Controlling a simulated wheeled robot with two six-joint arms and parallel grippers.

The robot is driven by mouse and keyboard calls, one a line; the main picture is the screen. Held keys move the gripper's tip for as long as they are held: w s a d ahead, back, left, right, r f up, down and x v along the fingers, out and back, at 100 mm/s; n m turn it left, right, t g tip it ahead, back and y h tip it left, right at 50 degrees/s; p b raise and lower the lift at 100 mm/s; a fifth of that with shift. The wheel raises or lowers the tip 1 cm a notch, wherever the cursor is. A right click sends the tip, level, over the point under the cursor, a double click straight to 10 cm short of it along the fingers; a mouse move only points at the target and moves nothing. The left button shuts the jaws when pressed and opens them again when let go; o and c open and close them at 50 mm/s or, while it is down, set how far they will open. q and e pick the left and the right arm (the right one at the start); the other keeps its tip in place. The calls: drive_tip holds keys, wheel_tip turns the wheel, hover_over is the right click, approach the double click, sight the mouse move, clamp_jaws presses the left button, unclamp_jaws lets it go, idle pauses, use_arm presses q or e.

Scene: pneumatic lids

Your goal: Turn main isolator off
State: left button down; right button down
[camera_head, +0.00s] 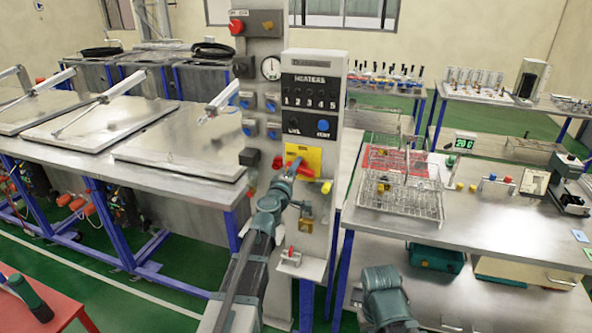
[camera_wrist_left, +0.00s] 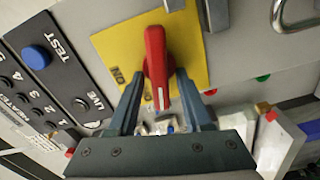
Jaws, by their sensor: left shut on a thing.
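The main isolator is a red rotary handle (camera_wrist_left: 156,62) on a yellow plate (camera_wrist_left: 112,48) in the left wrist view. The white-marked end of the handle points toward my gripper. Part of the lettering on the plate is visible to the left of the handle. In the head view the yellow plate (camera_head: 309,155) is on the grey panel column below the heater panel, and the red handle (camera_head: 304,171) shows partly behind my gripper. My left gripper (camera_head: 289,176) is at the plate, its fingers on either side of the handle and shut on it. My right gripper is not visible.
The black heater panel (camera_head: 309,100) is above the isolator. A yellow-ended fitting (camera_head: 326,187) sits just right of it. A steel bench with lids (camera_head: 180,140) is at left. A wire basket (camera_head: 405,190) stands on the right table.

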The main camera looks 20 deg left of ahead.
use_arm(q)
drive_tip(key=shift+f+n, duration=0.15)
drive_tip(key=shift+n, duration=1.05)
drive_tip(key=c, duration=0.7)
unclamp_jaws()
drive_tip(key=shift+s, duration=0.1)
